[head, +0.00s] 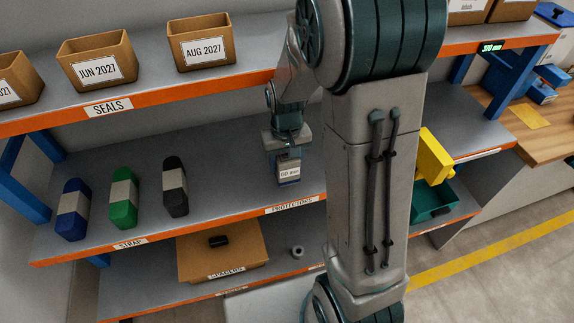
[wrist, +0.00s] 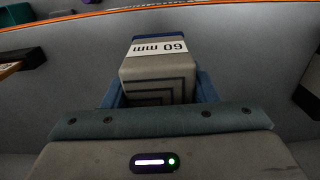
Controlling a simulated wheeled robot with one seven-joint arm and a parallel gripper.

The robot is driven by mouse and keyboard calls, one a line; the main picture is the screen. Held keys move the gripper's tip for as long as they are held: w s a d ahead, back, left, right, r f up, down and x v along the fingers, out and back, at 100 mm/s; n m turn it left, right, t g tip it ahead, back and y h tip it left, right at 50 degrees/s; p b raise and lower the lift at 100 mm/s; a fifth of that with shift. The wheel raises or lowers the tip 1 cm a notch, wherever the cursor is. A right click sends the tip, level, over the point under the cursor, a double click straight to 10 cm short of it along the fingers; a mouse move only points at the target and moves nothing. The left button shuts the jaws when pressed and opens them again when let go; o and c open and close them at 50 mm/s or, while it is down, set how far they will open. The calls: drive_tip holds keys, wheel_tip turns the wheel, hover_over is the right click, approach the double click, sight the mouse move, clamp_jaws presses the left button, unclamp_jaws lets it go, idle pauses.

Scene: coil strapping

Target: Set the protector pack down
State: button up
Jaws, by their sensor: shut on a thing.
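The protector pack is a grey-beige block with a white "60 mm" label. In the wrist view the pack (wrist: 158,72) sits between the blue fingers of my gripper (wrist: 160,92), which is shut on it. In the head view my gripper (head: 288,160) points down over the grey middle shelf (head: 235,185), at the part labelled "PROTECTORS", with the pack (head: 289,173) at its tip. The pack is upright and close to the shelf surface. I cannot tell whether its underside touches the shelf.
Blue (head: 72,209), green (head: 123,198) and black (head: 174,187) strap packs stand left on the same shelf. The shelf between them and my gripper is clear. Above are cardboard seal bins (head: 97,60). Below is a spacers box (head: 222,252). My arm hides the shelf's right part.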

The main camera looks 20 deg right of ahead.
sight(286, 170)
drive_tip(key=shift+f+p, duration=0.45)
drive_tip(key=shift+f, duration=1.25)
drive_tip(key=shift+f, duration=0.15)
drive_tip(key=o, duration=1.1)
